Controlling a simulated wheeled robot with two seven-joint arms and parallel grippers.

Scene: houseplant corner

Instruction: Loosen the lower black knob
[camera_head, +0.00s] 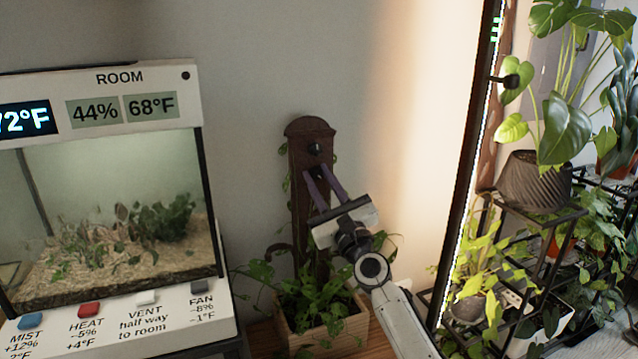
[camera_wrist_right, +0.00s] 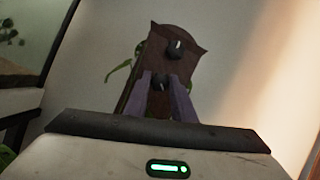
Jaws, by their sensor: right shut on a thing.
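A dark brown wooden post (camera_head: 310,130) stands upright in a planter against the wall, with a rounded top. The upper black knob (camera_head: 314,149) is on its front near the top, and it also shows in the right wrist view (camera_wrist_right: 175,50), with a pale mark on it. The lower black knob (camera_wrist_right: 159,82) sits below it, between the purple fingers of my right gripper (camera_wrist_right: 161,80). In the head view my right gripper (camera_head: 317,172) reaches up to the post from the lower right. It is shut on the lower knob, which the fingers partly hide. My left gripper is out of view.
A wooden planter (camera_head: 325,335) with leafy vines stands below the post. A glass terrarium with a white ROOM panel (camera_head: 150,82) and several labelled buttons is on the left. A lit vertical frame (camera_head: 468,170) and a black plant stand (camera_head: 545,225) are on the right.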

